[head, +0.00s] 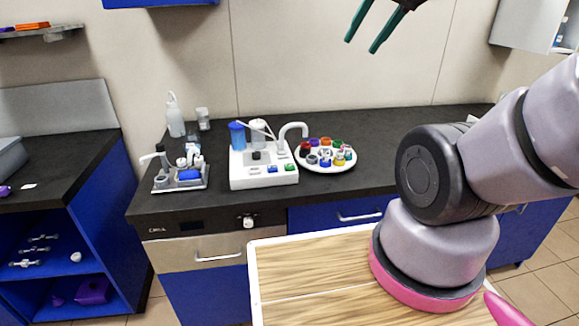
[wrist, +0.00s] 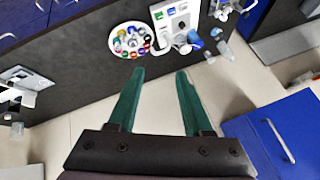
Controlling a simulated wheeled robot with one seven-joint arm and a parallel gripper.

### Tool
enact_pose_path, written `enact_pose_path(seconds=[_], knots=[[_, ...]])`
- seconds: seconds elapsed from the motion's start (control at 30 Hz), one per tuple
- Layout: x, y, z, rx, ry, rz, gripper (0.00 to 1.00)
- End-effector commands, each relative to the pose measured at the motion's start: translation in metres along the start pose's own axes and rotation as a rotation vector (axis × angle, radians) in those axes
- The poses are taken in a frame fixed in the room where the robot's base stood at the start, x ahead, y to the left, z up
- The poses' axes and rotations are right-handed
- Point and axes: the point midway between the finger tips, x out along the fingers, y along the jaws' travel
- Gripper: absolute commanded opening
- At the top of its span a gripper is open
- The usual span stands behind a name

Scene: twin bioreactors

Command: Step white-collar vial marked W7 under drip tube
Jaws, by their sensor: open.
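My gripper (head: 359,46) is open and empty, high above the counter at the top of the head view. In the wrist view my gripper (wrist: 161,72) shows two teal fingers spread wide, nothing between them. A round white carousel (head: 330,169) holds several vials with coloured collars; it also shows in the wrist view (wrist: 118,50). The W7 marking cannot be read, and I cannot tell which vial is white-collared. The unit also shows in the wrist view (wrist: 173,22).
A smaller apparatus (head: 180,178) stands left of the unit, with a wash bottle (head: 175,116) and a clear container (head: 203,118) behind it. The dark counter (head: 390,125) is clear right of the carousel. A wood-topped table (head: 310,275) stands in front.

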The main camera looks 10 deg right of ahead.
Motion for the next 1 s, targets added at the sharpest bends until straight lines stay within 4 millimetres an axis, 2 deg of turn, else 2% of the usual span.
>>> enact_pose_path(seconds=[0.07,0.13,0.2,0.23,1.0], knots=[[0.0,0.0,0.0,0.0,0.0,0.0,0.5],[0.0,0.0,0.0,0.0,0.0,0.0,0.31],[0.0,0.0,0.0,0.0,0.0,0.0,0.04],[0.0,0.0,0.0,0.0,0.0,0.0,0.0],[0.0,0.0,0.0,0.0,0.0,0.0,0.0]])
